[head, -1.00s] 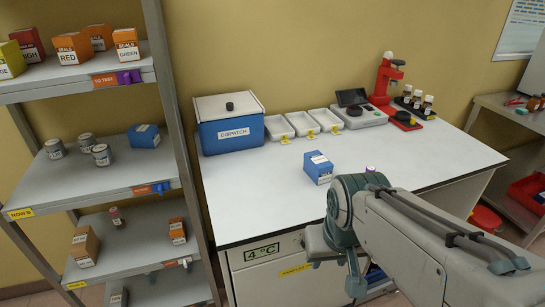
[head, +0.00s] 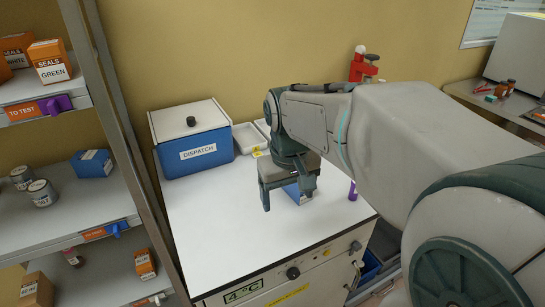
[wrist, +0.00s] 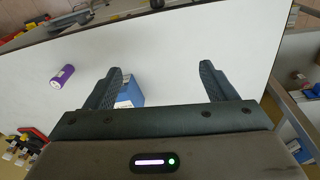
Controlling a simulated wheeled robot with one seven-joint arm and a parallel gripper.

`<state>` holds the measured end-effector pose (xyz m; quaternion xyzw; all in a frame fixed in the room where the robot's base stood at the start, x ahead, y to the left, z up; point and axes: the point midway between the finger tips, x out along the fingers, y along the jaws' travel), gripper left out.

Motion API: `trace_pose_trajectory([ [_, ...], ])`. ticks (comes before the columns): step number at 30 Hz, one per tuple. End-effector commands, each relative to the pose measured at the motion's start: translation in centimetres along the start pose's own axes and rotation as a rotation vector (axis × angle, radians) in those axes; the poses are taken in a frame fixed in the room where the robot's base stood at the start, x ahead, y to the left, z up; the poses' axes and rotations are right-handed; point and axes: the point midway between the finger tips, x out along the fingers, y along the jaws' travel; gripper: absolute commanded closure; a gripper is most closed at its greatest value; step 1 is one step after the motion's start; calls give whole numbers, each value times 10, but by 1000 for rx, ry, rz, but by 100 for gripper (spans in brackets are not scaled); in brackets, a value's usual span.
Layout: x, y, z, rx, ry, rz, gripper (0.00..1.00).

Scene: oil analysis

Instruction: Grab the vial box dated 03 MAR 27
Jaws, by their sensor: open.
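A blue vial box with a white label (head: 298,194) stands on the white bench top, partly hidden by my gripper (head: 288,201) in the head view. My gripper is open, with its fingers pointing down over the bench close to this box. In the wrist view the blue box (wrist: 131,91) shows between the open fingers (wrist: 162,68), close beside the left finger and partly hidden by it. I cannot see it gripped. Another blue box (head: 92,163) sits on the middle shelf at the left. No date is readable on either box.
The blue DISPATCH box with a white lid (head: 190,137) stands at the bench's back left. A purple cylinder (head: 352,190) stands near the right edge; it also shows in the wrist view (wrist: 62,77). White trays (head: 250,137) are behind my arm. The bench's front left is clear.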

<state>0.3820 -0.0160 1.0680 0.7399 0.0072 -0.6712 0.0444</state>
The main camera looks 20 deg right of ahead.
Motion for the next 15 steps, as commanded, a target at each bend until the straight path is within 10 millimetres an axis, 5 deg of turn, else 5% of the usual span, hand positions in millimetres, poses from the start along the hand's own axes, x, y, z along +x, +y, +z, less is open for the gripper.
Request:
trace_pose_trajectory([
  [8, -5, 33, -95, -90, -170, 19, 22],
  [15, 14, 65, -162, -154, -312, 12, 22],
])
